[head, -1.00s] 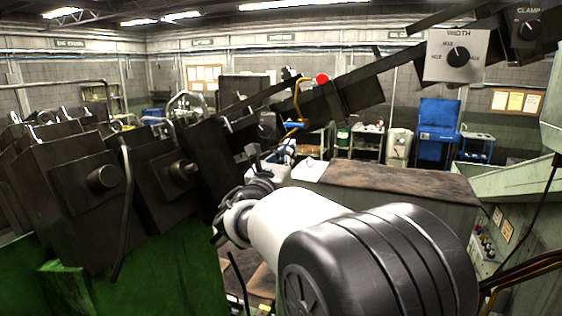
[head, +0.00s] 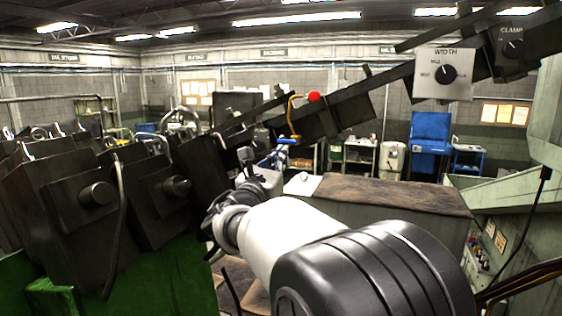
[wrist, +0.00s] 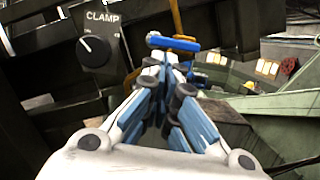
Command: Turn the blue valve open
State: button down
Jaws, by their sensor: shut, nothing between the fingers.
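The blue valve (wrist: 172,43) is a short blue bar handle on a yellow pipe (wrist: 178,18) in the wrist view. In the head view the blue valve (head: 287,141) sits at the lower end of the bent yellow pipe, below a dark sloping beam. My gripper (wrist: 166,66) points at the valve in the wrist view, its blue and white fingers drawn together with nothing between them. The fingertips appear just below the handle in the picture; whether they touch it cannot be told.
A CLAMP knob (wrist: 94,50) is left of the valve in the wrist view. A WIDTH knob panel (head: 444,74) hangs at right. Dark machine blocks (head: 80,195) crowd the left.

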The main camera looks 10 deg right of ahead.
jog(key=shift+w+a+r+m+g+h+b, duration=0.1)
jog(key=shift+a+m+g+h+b, duration=0.1)
jog(key=shift+m+b, duration=0.4)
jog(key=shift+w+a+r+m+g+h+b, duration=0.1)
jog(key=shift+m+h+b, duration=0.15)
jog(key=shift+m, duration=0.65)
jog(key=r+m+g, duration=0.1)
jog(key=m, duration=0.4)
jog(key=r+m+g, duration=0.1)
jog(key=r+m, duration=0.1)
jog(key=m, duration=0.3)
jog(key=a+r+m+g+h+b, duration=0.1)
jog(key=r+m+g, duration=0.1)
jog(key=m, duration=0.3)
jog(key=shift+w+r+m, duration=0.15)
jog(key=shift+w+m, duration=0.05)
jog(key=shift+m, duration=0.2)
jog(key=shift+d+r, duration=0.15)
jog(key=shift+r, duration=0.05)
dwell(0.8)
